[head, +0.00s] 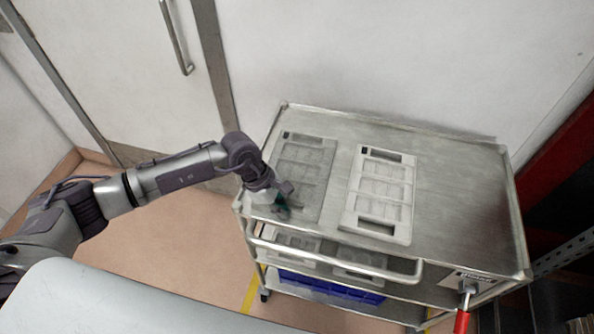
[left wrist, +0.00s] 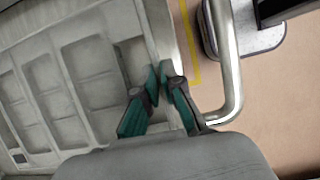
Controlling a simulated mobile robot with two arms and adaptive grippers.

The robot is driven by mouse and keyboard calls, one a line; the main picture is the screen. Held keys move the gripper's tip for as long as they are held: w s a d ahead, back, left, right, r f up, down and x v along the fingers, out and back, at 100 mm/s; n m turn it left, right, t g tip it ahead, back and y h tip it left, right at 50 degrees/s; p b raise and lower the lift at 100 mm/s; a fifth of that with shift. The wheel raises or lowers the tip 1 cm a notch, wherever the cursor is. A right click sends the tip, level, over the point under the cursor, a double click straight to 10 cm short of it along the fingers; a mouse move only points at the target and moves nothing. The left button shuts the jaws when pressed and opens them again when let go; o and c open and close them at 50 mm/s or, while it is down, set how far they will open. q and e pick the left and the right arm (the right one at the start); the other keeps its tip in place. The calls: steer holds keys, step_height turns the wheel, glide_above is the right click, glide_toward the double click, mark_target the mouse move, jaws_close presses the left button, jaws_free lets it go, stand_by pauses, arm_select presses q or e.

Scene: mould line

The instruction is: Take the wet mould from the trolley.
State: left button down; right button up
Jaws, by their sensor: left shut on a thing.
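The trolley (head: 460,180) is a metal cart with shelves, and two flat moulds lie side by side on its top. The left mould (head: 304,168) is darker grey, which fits the wet one; it has several shallow pockets and a small dark label at its far corner. The right mould (head: 382,190) is paler. My left gripper (head: 283,206) is at the near end of the darker mould. In the left wrist view, its teal-and-dark fingers (left wrist: 161,74) are closed together on the end rim of this mould (left wrist: 60,95). My right gripper is in neither view.
The trolley's push handle (head: 335,257) runs along its near side. More moulds (head: 358,262) and blue crates (head: 330,288) are on lower shelves. A red-handled object (head: 462,318) is at the near right corner. The trolley top's right part is bare.

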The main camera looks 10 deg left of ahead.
arm_select(q)
steer(key=shift+r, duration=0.15)
step_height(320, 180, up, 4)
steer(key=shift+w+d+b, duration=0.1)
steer(key=shift+d+b, duration=0.05)
steer(key=shift+b, duration=0.95)
steer(key=s+d+r+b, duration=0.2)
steer(key=s+d+r, duration=0.2)
steer(key=d+r, duration=0.6)
steer(key=shift+d+r, duration=0.35)
steer(key=shift+r, duration=0.15)
steer(key=shift+s, duration=0.15)
